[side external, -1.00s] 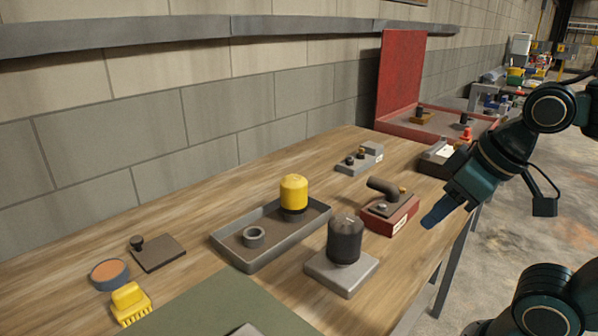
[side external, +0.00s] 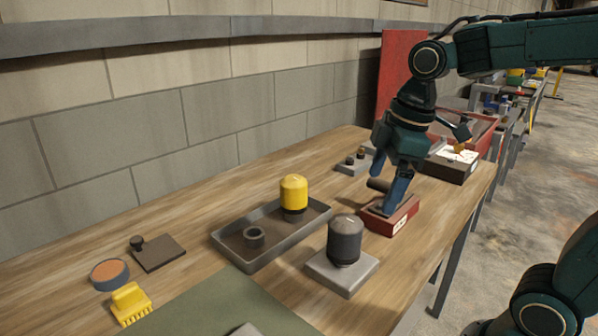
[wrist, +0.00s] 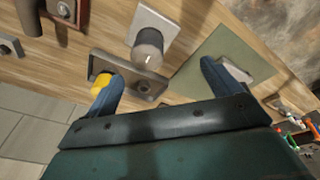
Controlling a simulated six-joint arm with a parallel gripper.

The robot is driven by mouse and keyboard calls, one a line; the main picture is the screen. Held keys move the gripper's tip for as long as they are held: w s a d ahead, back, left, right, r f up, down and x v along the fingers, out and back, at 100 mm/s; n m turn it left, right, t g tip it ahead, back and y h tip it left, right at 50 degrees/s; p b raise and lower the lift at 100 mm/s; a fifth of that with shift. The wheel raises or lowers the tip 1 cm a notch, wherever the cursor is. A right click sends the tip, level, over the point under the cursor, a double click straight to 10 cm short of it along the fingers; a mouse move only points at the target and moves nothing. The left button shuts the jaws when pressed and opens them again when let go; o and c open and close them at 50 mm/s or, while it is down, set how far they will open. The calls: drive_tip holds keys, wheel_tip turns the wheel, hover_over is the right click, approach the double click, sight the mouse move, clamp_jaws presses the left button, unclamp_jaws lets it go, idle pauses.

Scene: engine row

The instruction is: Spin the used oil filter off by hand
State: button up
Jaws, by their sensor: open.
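A dark, dome-topped filter (side external: 345,240) stands upright on a light grey block (side external: 330,276) near the table's front edge. In the wrist view the dark filter (wrist: 148,46) shows beyond and between my fingers. A yellow filter with a dark base (side external: 294,193) stands in a grey tray (side external: 262,263); in the wrist view my left-hand finger partly covers it. My gripper (wrist: 160,72) is open and empty, its blue fingers wide apart. In the side view my gripper (side external: 390,190) overlaps the red block, right of the dark filter and apart from it. I cannot tell its height there.
The red block with a dark pipe (side external: 392,222) stands right of the filter. A small ring (side external: 254,236) lies in the tray. A green mat (side external: 215,308), yellow brush (side external: 130,302), round tin (side external: 109,273) and dark plate (side external: 160,254) lie leftward. A wall runs behind.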

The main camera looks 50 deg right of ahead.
sight(344, 237)
drive_tip(key=w+n, duration=0.1)
drive_tip(key=w, duration=0.1)
drive_tip(key=w+d+f+n+g, duration=0.1)
drive_tip(key=w+n, duration=0.1)
drive_tip(key=w+f+n, duration=0.1)
drive_tip(key=w+n, duration=0.1)
drive_tip(key=shift+w+d+f+g, duration=0.15)
drive_tip(key=shift+w+d+g, duration=0.1)
drive_tip(key=shift+g, duration=0.15)
drive_tip(key=shift+f, duration=0.1)
drive_tip(key=shift+w+a+f, duration=0.1)
drive_tip(key=shift+a+f, duration=0.15)
drive_tip(key=shift+f, duration=2)
drive_tip(key=shift+w+a+f, duration=0.1)
drive_tip(key=shift+a+f, duration=0.2)
drive_tip(key=shift+f, duration=1.95)
drive_tip(key=shift+w+a+f, duration=0.1)
drive_tip(key=shift+a+f, duration=0.15)
drive_tip(key=shift+f, duration=2)
drive_tip(key=c, duration=1.3)
drive_tip(key=shift+y, duration=0.3)
drive_tip(key=shift+n, duration=0.3)
